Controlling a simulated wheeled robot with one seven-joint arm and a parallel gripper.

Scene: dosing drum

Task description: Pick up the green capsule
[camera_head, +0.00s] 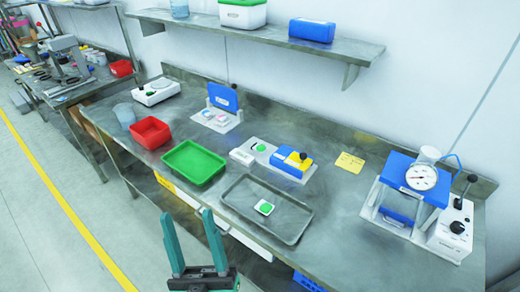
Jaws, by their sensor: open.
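A small green round piece (265,208) sits on a white square holder inside the grey metal tray (233,203) at the front of the bench. A second green round piece (257,148) shows on the white part of a fixture behind that tray. Both are too small to tell for sure which is a capsule. My gripper (188,214) has two teal fingers pointing up in the picture, spread apart with nothing between them. It is at the bottom of the view, in front of the bench edge, left of the grey tray and apart from it.
A green tray (195,163) and red bin (150,132) stand left of the grey tray. A blue and yellow block (291,162) is on the fixture. A gauge press (422,178) stands at the right. A shelf (260,36) runs above. Bench between tray and press is clear.

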